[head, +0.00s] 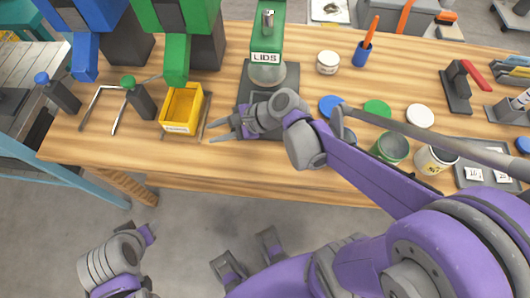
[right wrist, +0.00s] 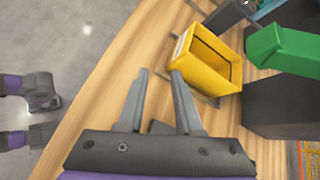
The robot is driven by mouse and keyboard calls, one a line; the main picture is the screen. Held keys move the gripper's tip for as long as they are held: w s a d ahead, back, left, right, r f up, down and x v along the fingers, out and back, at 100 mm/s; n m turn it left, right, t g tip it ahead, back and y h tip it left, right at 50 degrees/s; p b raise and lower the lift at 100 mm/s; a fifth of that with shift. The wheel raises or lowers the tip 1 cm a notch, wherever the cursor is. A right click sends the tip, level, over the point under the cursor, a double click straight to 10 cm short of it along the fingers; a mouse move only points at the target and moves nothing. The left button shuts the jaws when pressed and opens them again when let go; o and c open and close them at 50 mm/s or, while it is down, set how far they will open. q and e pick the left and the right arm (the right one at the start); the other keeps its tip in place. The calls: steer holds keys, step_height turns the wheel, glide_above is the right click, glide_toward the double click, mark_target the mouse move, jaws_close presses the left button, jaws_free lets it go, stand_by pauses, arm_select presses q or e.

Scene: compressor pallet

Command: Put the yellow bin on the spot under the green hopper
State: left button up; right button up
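The yellow bin (head: 183,108) stands upright on the wooden table, just in front of the spout of the green hopper (head: 177,60). Thin grey metal edging (head: 206,118) shows beside the bin; the bin hides most of the spot. In the right wrist view the bin (right wrist: 237,72) is beyond the fingertips, with the green spout (right wrist: 285,48) at its right. My right gripper (head: 211,131) is open and empty, to the right of the bin and apart from it. My left gripper (head: 148,233) is low at the left, off the table; its fingers are unclear.
A blue hopper (head: 86,55) and an empty grey frame (head: 93,97) are left of the bin. A green-handled lever (head: 140,98) stands close to the bin's left. The LIDS dispenser (head: 266,55) is behind my right gripper. Lids and cans lie right. The front table strip is clear.

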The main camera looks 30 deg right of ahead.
steer(key=s+f+n+h, duration=0.1)
steer(key=s+n, duration=0.1)
steer(key=s+d+n+g+h, duration=0.1)
steer(key=s+n, duration=0.2)
steer(key=s+d+f+n+h, duration=0.1)
steer(key=s+n, duration=0.1)
steer(key=n, duration=0.1)
steer(key=shift+s+f+h, duration=0.15)
steer(key=shift+f+h, duration=0.15)
steer(key=shift+h, duration=0.1)
steer(key=s+d+n+h, duration=0.1)
steer(key=s+d+n, duration=0.1)
steer(key=n, duration=0.1)
steer(key=s+d+n+h, duration=0.2)
steer(key=n, duration=0.2)
steer(key=s+d+f+n+h, duration=0.1)
steer(key=s+d+n, duration=0.1)
steer(key=n, duration=0.2)
steer(key=shift+d+f+h, duration=0.1)
steer(key=shift+d+h, duration=0.05)
steer(key=shift+h, duration=0.15)
steer(key=shift+s+d+n, duration=0.1)
steer(key=shift+d+n, duration=0.15)
steer(key=shift+n, duration=0.15)
